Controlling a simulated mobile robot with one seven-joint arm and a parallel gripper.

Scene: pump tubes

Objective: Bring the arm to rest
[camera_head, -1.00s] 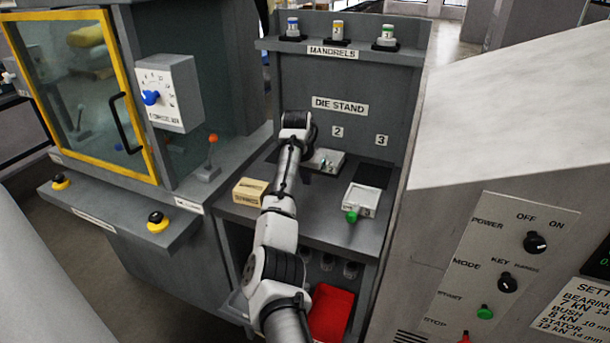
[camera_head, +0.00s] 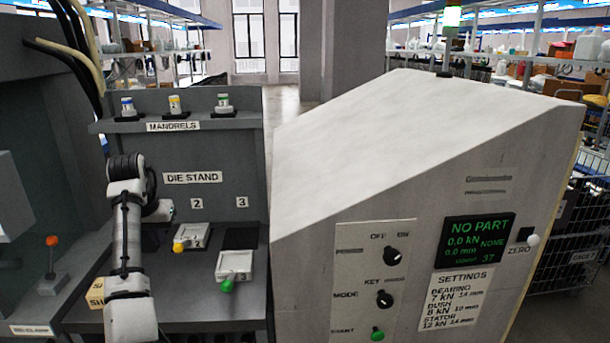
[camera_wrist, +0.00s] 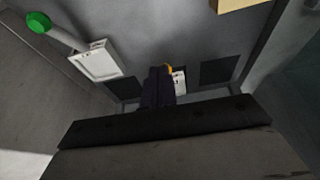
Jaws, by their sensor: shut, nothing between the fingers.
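My arm (camera_head: 128,235) rises at the left of the head view, in front of the die stand. Its wrist end bends right, above the shelf near position 2. My gripper (camera_wrist: 160,72) shows in the wrist view as dark fingers, shut with nothing between them. Beyond the fingertips are a pale die plate (camera_wrist: 180,84) and its yellow knob, partly hidden by the fingers. I cannot tell from these views how high the fingers are above it. In the head view this die with the yellow knob (camera_head: 180,246) sits at position 2.
A die with a green knob (camera_head: 235,265) lies in front of position 3. Several mandrels (camera_head: 174,104) stand on the upper ledge. A yellow box (camera_head: 97,292) is beside my arm. The grey press console (camera_head: 375,230) stands close on the right; its screen (camera_head: 474,240) reads NO PART.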

